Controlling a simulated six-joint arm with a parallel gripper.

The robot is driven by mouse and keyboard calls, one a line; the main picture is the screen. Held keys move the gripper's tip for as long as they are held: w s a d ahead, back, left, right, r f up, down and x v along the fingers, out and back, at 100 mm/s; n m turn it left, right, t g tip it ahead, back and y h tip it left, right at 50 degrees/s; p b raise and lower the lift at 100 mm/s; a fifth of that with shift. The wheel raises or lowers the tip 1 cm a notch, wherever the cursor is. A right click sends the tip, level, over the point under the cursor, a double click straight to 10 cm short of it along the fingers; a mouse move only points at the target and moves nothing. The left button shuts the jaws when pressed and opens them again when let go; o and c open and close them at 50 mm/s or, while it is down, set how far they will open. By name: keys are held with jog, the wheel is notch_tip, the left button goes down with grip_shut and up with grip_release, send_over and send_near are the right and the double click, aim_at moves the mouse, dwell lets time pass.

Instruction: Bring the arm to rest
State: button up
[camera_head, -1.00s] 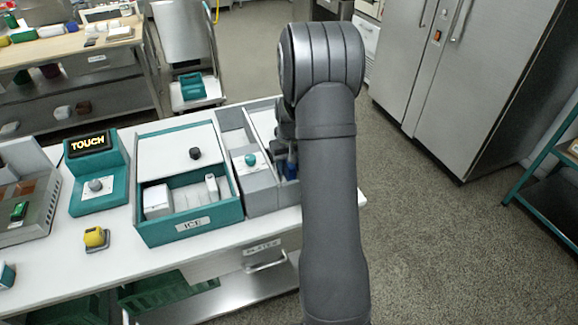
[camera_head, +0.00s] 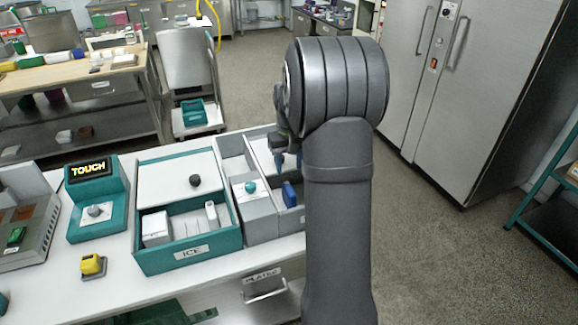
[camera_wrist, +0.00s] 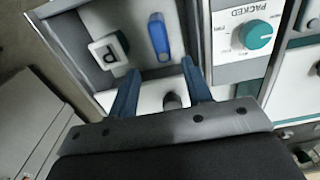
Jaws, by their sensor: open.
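My arm rises in front of the head camera, bent over at the top. My gripper (camera_head: 285,158) hangs above the grey bin (camera_head: 262,222) at the right end of the table. In the wrist view my gripper (camera_wrist: 160,82) has its two blue fingers spread apart with nothing held between them. A dark knob (camera_wrist: 172,100) on a white lid shows beyond the fingers. The arm hides part of the bin's right side.
A teal ICE box (camera_head: 190,250), a TOUCH display unit (camera_head: 95,200) and a yellow button (camera_head: 92,264) stand left on the white table. A steel cabinet (camera_head: 480,90) stands right. Open floor (camera_head: 430,250) lies right of the arm.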

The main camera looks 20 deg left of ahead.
aim_at(289, 188)
jog(key=shift+f, duration=0.1)
jog(key=shift+f, duration=4.1)
